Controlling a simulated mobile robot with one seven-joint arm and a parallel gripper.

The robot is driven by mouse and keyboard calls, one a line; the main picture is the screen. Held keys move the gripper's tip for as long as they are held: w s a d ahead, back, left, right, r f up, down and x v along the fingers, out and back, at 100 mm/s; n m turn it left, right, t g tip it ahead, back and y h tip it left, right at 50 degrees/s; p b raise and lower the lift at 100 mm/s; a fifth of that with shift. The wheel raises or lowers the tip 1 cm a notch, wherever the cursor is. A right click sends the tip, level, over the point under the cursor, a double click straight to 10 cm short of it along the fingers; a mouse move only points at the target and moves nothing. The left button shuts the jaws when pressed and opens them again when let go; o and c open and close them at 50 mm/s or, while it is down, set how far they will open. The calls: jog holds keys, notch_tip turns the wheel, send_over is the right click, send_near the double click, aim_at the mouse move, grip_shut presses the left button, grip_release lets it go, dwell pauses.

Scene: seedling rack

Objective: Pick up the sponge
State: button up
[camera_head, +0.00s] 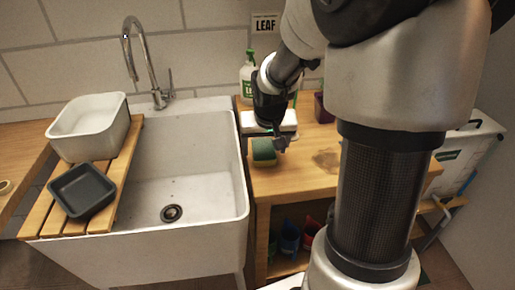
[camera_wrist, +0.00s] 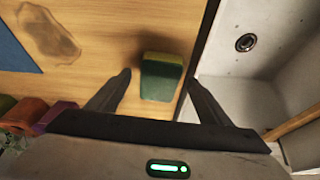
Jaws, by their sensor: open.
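The sponge (camera_head: 263,152) is green and yellow and lies on the wooden counter just right of the white sink, in the head view. In the wrist view the sponge (camera_wrist: 161,77) lies between and slightly beyond my two fingertips, its green face toward the camera. My gripper (camera_head: 278,141) is just above and to the right of the sponge in the head view. In the wrist view my gripper (camera_wrist: 157,77) is open, with one finger on each side of the sponge and visible gaps. Nothing is held.
The white sink (camera_head: 190,240) is left of the counter (camera_head: 300,178). A spray bottle (camera_head: 247,80) and a white tray (camera_head: 287,123) stand behind the sponge. A white tub (camera_head: 90,122) and dark tray (camera_head: 82,190) sit on a slatted board left. Counter right of the sponge is partly bare.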

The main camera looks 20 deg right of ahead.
aim_at(264, 152)
jog(key=shift+w+f, duration=0.3)
jog(key=shift+f, duration=0.35)
jog(key=c, duration=1.1)
jog(key=shift+r, duration=0.1)
notch_tip(264, 152, up, 10)
jog(key=p, duration=0.2)
jog(key=shift+p, duration=0.3)
jog(key=o, duration=0.4)
jog(key=shift+c, duration=0.2)
jog(key=c, duration=0.3)
